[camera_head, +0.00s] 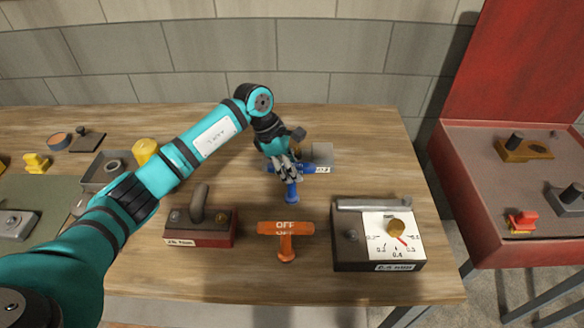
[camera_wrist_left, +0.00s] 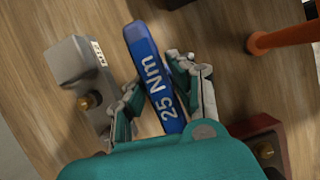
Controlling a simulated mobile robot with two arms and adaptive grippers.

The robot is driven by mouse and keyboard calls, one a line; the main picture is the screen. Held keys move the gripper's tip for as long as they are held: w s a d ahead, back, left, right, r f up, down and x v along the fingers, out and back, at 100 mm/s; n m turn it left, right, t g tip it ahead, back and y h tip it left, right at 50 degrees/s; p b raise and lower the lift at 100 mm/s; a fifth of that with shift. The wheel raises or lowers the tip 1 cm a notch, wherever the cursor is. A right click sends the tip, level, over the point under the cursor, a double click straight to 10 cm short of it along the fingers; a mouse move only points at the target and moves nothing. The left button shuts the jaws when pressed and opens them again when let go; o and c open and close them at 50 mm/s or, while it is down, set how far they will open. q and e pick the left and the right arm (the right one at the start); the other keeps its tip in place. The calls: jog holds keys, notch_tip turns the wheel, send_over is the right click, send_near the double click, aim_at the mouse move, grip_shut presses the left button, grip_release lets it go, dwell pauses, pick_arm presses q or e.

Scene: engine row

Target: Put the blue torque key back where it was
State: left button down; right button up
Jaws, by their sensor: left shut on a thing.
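The blue torque key (camera_head: 292,192) is T-shaped, and its crossbar sits at my left gripper (camera_head: 288,170) while its shaft points toward the front of the table. In the left wrist view, the blue bar (camera_wrist_left: 152,68) marked "25 Nm" lies between the two fingers of the left gripper (camera_wrist_left: 155,90), which is shut on it. The fingers hide part of the bar. I cannot tell whether the key touches the table. A grey block (camera_head: 322,153) with a white label is just behind the key; it also shows in the left wrist view (camera_wrist_left: 82,65). My right gripper is not in view.
An orange T-key (camera_head: 286,242) marked "OFF" is in front. A red-based block (camera_head: 200,232) is left of it, and a gauge box (camera_head: 378,250) is right. Trays and yellow parts are at far left. A red cabinet (camera_head: 500,160) stands right. Bare wood lies behind the gauge box.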

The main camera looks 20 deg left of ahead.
pick_arm(q)
jog(key=shift+f, duration=0.1)
jog(key=c, duration=1.1)
grip_release()
jog(key=shift+c, duration=0.2)
jog(key=b+v, duration=0.3)
jog(key=v, duration=0.8)
jog(key=shift+b, duration=0.3)
jog(key=shift+a+r, duration=0.1)
jog(key=shift+r, duration=0.6)
jog(key=shift+s, duration=0.1)
